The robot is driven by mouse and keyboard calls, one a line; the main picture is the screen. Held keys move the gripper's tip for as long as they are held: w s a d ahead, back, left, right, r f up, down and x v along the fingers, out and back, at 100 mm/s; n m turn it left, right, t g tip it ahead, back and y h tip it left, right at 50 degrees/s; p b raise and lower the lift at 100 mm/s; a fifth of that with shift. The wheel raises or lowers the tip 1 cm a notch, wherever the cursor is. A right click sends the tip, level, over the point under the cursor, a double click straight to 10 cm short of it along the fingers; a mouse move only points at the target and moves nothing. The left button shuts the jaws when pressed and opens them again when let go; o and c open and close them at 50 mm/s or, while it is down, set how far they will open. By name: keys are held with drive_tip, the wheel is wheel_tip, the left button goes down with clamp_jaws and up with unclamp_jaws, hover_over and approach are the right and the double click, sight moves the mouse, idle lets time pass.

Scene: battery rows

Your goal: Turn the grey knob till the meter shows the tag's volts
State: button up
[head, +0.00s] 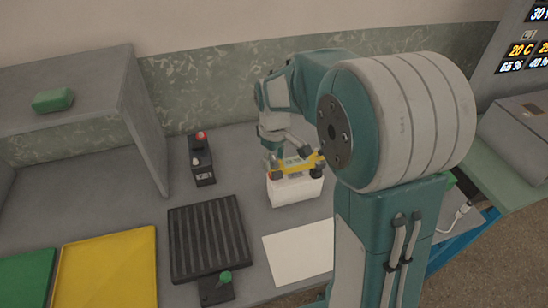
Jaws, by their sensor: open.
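My gripper (287,154) is open, low over a white box (297,192) with a yellow top piece (304,165) on the grey bench. Its fingers are beside or at the yellow piece; I cannot tell whether they touch. My arm covers part of this area. I cannot make out a grey knob, a meter reading or a tag with volts; they may be hidden or too small. A small black device (202,163) with a red top stands left of the box.
A black ribbed mat (208,240), a green-knobbed black block (216,287), a white sheet (300,252), yellow (110,268) and green (25,278) panels lie on the bench. A grey shelf (70,85) bears a green block (53,100). A display (525,45) hangs upper right.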

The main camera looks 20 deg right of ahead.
clamp_jaws()
drive_tip(key=shift+m, duration=0.3)
drive_tip(key=m, duration=1)
drive_tip(key=shift+s, duration=0.1)
drive_tip(key=shift+m, duration=0.3)
idle(0.3)
